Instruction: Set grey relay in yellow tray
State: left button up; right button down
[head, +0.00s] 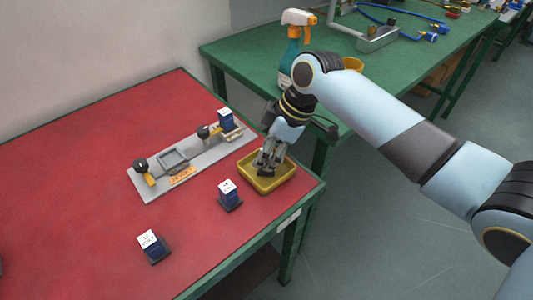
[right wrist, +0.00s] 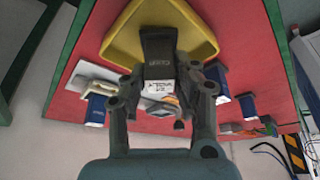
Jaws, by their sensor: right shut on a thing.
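The yellow tray (head: 285,183) sits at the right corner of the red table top. My right gripper (head: 268,166) points down over the tray. In the right wrist view the gripper (right wrist: 160,85) is shut on the dark grey relay (right wrist: 158,50), which has a white label at its near end. The tray's yellow wall (right wrist: 122,38) shows around the relay there. In the head view the fingers largely hide the relay, and I cannot tell whether it touches the tray floor. My left gripper is not in view.
A metal fixture plate (head: 155,186) with black-knobbed clamps and a blue relay (head: 225,118) lies left of the tray. Blue-and-white relays (head: 228,190) and (head: 149,240) stand on dark bases. A spray bottle (head: 294,50) stands on the green table behind.

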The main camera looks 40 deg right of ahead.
jog(key=shift+f, duration=0.25)
jog(key=shift+f, duration=0.15)
jog(key=c, duration=1)
grip_release()
jog(key=shift+c, duration=0.2)
jog(key=v, duration=1.2)
